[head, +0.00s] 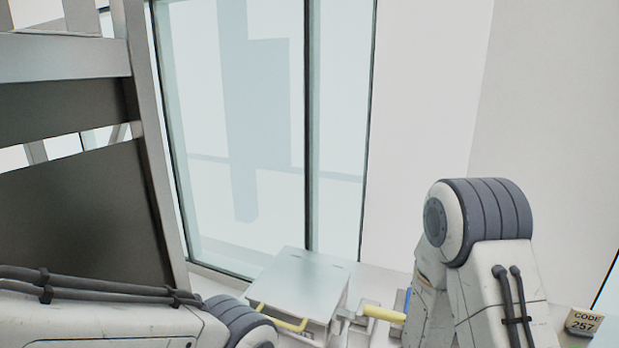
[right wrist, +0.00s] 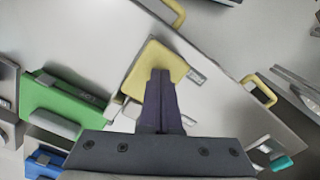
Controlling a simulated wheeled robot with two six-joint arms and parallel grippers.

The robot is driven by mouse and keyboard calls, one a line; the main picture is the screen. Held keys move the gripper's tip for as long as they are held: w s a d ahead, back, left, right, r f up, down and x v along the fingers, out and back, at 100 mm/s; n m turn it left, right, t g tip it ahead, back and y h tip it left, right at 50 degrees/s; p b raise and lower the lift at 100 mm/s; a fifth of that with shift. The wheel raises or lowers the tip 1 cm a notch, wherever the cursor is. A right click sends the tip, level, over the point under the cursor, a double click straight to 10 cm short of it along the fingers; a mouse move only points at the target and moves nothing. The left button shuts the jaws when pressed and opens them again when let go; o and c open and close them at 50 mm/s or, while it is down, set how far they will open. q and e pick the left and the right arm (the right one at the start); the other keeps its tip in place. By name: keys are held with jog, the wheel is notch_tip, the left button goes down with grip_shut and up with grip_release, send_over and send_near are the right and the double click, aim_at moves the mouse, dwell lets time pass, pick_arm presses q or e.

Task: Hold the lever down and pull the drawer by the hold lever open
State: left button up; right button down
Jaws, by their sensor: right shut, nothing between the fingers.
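A grey box unit (head: 298,283) stands low by the window in the head view, with a yellow bar handle (head: 284,321) on its front. A yellow lever (head: 384,313) sticks out at its right, partly hidden by my right arm. In the right wrist view, my right gripper (right wrist: 160,74) is shut and empty, its dark fingers in front of a broad yellow lever plate (right wrist: 150,58). Whether they touch or press it I cannot tell. Yellow handles (right wrist: 263,92) also show at the right and top (right wrist: 177,14). My left arm shows at lower left; its gripper is out of view.
A green block (right wrist: 60,105) and a blue block (right wrist: 43,163) lie left in the right wrist view. A dark metal frame (head: 150,150) stands at left, with tall windows behind.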

pick_arm(q)
jog(key=shift+f+b, duration=0.3)
jog(key=shift+f, duration=0.3)
jog(key=shift+o, duration=0.2)
jog(key=w+a+f+n+t, duration=0.1)
jog(key=w+a+f+n, duration=0.4)
jog(key=w+f+n, duration=0.65)
jog(key=w+a+f+n, duration=0.2)
jog(key=f+n, duration=0.1)
jog(key=f, duration=0.5)
jog(key=w+a+f+n, duration=0.2)
jog(key=a+f+n, duration=0.1)
jog(key=f, duration=0.6)
jog(key=w+a+f+n+t, duration=0.1)
jog(key=w+a+f+n, duration=0.1)
jog(key=f, duration=0.7)
jog(key=shift+a+f+n, duration=0.15)
jog(key=shift+n, duration=0.4)
